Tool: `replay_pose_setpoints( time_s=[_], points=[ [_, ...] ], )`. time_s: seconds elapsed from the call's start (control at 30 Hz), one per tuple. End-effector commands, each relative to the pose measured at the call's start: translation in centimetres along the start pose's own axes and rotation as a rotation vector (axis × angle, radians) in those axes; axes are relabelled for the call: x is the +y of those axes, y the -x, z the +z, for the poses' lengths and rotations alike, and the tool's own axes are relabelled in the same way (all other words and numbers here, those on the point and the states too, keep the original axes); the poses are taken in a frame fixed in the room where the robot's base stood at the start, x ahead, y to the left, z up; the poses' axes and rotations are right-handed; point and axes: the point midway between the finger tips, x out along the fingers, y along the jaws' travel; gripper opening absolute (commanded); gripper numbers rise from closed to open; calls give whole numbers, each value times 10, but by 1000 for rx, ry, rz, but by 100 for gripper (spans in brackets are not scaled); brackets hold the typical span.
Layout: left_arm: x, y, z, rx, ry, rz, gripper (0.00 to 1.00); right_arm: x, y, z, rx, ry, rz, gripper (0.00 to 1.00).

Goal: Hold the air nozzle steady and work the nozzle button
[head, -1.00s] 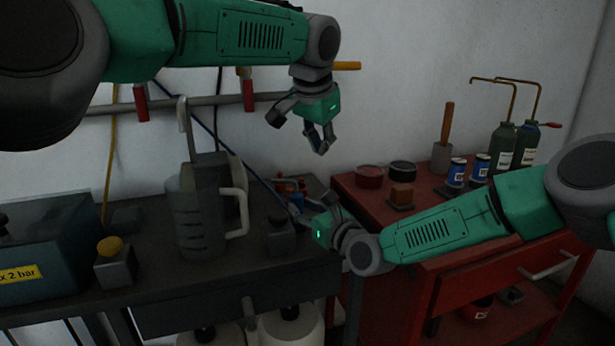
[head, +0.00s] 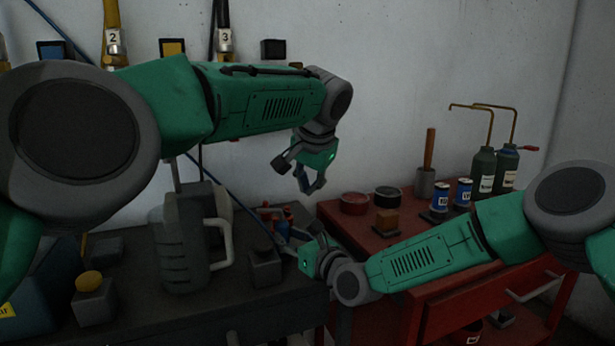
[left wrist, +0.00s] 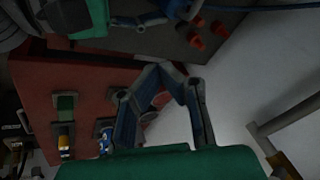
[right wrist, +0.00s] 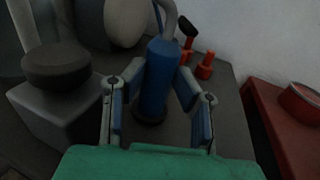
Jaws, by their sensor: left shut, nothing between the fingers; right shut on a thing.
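The air nozzle (right wrist: 155,80), a blue upright cylinder with a grey bent top, stands between the fingers of my right gripper (right wrist: 158,105) in the right wrist view. That gripper is shut on it. In the head view my right gripper (head: 291,246) is low at the bench's right end, and the nozzle is mostly hidden there. The nozzle button cannot be made out. My left gripper (head: 313,188) is shut and empty, pointing down above and slightly right of the right gripper. Its fingers (left wrist: 180,72) meet over the gap between bench and red cart in the left wrist view.
A grey block with a dark knob (head: 265,267) stands left of my right gripper. A grey jug (head: 180,250) and a yellow-knobbed block (head: 93,300) are farther left. Red fittings (right wrist: 205,65) stand behind the nozzle. The red cart (head: 400,235) at right carries tins and bottles.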

Motion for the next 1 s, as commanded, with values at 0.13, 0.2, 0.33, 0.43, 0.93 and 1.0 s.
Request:
replay_pose_setpoints(
  time_s=[0.13, 0.2, 0.33, 0.43, 0.93, 1.0],
  points=[
    [1, -35, 0, -1, 1, 5, 0, 0, 0, -1, 2, 1, 0, 0],
    [1, -48, 0, -2, 3, 4, 0, 1, 0, -1, 2, 1, 0, 0],
    [-15, -62, 4, -1, 3, 3, 0, 1, 0, 0, 2, 1, 0, 0],
    [-20, -70, 6, 0, 2, 3, 0, 1, 0, 0, 2, 1, 0, 0],
    [-25, -75, 7, 1, -1, -1, 0, 0, 1, -1, 2, 0, 0, 0],
    [-25, -77, 8, 2, -3, -1, 0, 0, 1, -1, 2, 0, 0, 0]
  ],
)
